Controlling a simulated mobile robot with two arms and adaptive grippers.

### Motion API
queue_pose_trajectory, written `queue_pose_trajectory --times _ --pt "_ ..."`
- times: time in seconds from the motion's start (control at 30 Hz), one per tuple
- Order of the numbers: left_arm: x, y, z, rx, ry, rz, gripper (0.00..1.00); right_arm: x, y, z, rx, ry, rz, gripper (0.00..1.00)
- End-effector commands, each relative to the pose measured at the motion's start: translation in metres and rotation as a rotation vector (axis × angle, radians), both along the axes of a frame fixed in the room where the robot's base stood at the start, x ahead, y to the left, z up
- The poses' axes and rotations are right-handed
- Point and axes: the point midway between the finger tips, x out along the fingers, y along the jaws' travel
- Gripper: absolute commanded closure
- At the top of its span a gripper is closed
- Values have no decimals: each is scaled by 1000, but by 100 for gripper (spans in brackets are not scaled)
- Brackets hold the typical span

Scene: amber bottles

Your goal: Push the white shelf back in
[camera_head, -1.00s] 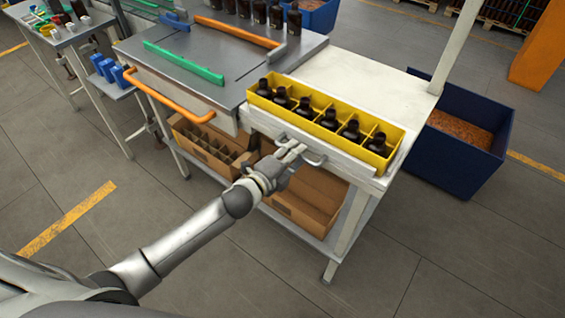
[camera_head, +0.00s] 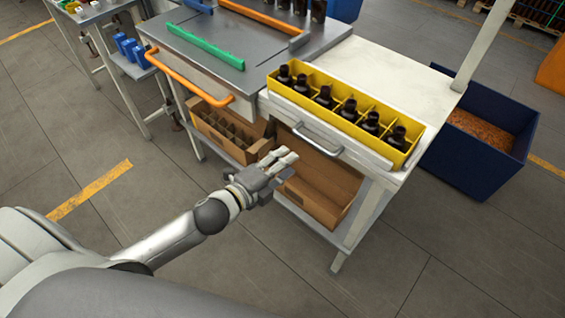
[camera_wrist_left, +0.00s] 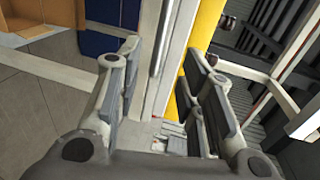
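The white shelf (camera_head: 280,111) shows its front in the head view, with a grey metal handle (camera_head: 318,141) on it, below the yellow bottle tray (camera_head: 330,117). It looks close to flush with the white table; any small gap is hard to tell. My left gripper (camera_head: 288,164) is open and empty, in front of and below the handle and apart from it. In the left wrist view its two fingers (camera_wrist_left: 165,95) stand well apart with nothing gripped between them. My right gripper is out of view.
The yellow tray holds several dark bottles. Cardboard boxes (camera_head: 312,203) sit on the lower shelf below. An orange-handled grey workbench (camera_head: 187,80) adjoins on the left. A blue bin (camera_head: 470,160) stands at the right. The floor in front is clear.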

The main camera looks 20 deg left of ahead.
Motion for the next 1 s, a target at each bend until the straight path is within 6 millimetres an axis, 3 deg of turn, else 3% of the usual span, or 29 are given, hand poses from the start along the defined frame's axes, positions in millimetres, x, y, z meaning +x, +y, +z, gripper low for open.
queue_pose_trajectory --times 0.13,0.3,0.4,0.57,0.7,0.83,1.0 --pt "0 0 0 0 0 0 65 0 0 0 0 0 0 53" --pt "0 0 0 0 -1 0 86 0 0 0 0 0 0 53" --pt "-4 -10 -7 -10 -9 -6 99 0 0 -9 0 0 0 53" --pt "-21 -54 -19 -46 -71 -21 100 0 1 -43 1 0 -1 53" --pt "-35 -86 -16 -65 -138 -16 100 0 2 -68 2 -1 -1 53" --pt "-41 -101 -8 -71 -181 -4 100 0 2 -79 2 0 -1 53" --pt "-38 -107 -1 -69 -198 2 100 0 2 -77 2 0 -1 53"
